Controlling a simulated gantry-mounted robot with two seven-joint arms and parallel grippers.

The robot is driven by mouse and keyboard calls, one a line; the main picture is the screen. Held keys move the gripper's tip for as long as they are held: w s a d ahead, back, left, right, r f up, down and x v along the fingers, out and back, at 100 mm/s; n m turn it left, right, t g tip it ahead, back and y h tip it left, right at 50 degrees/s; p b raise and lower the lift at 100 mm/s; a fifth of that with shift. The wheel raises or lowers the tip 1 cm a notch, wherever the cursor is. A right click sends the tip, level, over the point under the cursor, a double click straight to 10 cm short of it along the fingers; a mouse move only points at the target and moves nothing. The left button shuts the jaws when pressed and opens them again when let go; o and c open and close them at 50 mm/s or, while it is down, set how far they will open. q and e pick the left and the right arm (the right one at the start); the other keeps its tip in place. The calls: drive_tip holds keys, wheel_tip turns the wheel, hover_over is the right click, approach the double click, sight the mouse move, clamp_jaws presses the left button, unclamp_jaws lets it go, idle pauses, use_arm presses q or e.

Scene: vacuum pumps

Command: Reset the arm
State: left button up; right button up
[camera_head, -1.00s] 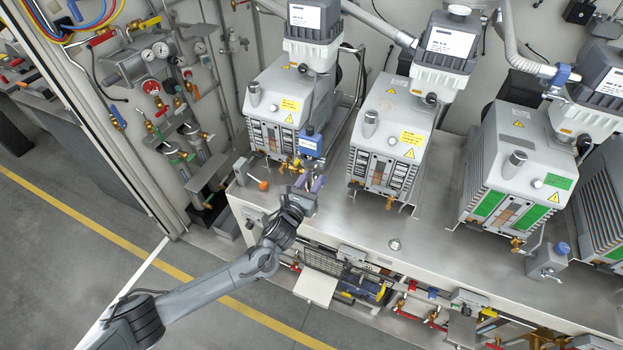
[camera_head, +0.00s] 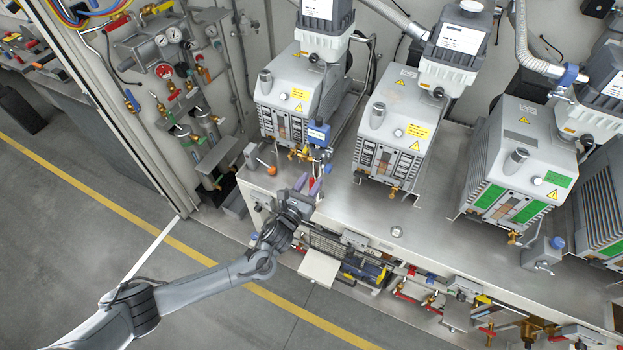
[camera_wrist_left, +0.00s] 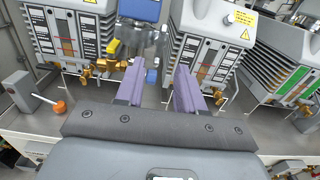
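My left gripper (camera_head: 309,186) reaches in from the lower left, in front of the leftmost vacuum pump (camera_head: 290,95), over the front edge of the metal bench. In the left wrist view its two purple fingers (camera_wrist_left: 158,92) stand apart with nothing between them. A blue-topped valve (camera_head: 318,133) on the leftmost pump is just beyond the fingertips; it also shows in the left wrist view (camera_wrist_left: 139,10). The fingers look apart from it. My right gripper is not in view.
More pumps stand in a row to the right, such as the middle pump (camera_head: 394,130) and the green-labelled pump (camera_head: 515,165). An orange-knobbed valve (camera_head: 271,170) is left of the gripper.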

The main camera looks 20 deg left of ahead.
use_arm(q)
drive_tip(key=shift+f, duration=0.1)
drive_tip(key=s+d+f+n+g, duration=0.1)
drive_tip(key=s+d+f+g, duration=0.1)
drive_tip(key=s+f, duration=0.6)
drive_tip(key=s+d+f+n+g, duration=0.2)
drive_tip(key=s+n, duration=0.3)
drive_tip(key=s, duration=0.2)
drive_tip(key=s+d+f+n+g, duration=0.1)
drive_tip(key=s+n+g, duration=0.2)
drive_tip(key=s+n, duration=0.3)
drive_tip(key=s+a+r+n+g, duration=0.3)
drive_tip(key=s+r+n+g, duration=0.15)
drive_tip(key=s+n, duration=0.5)
drive_tip(key=s+a+r+n+g, duration=0.25)
drive_tip(key=s+r+n, duration=0.3)
drive_tip(key=n, duration=0.65)
wheel_tip(320, 180, up, 20)
drive_tip(key=p, duration=2.1)
wheel_tip(320, 180, down, 46)
drive_tip(key=b, duration=4.6)
drive_tip(key=shift+s+n+y, duration=0.15)
drive_tip(key=shift+n+y, duration=0.25)
drive_tip(key=shift+n, duration=0.05)
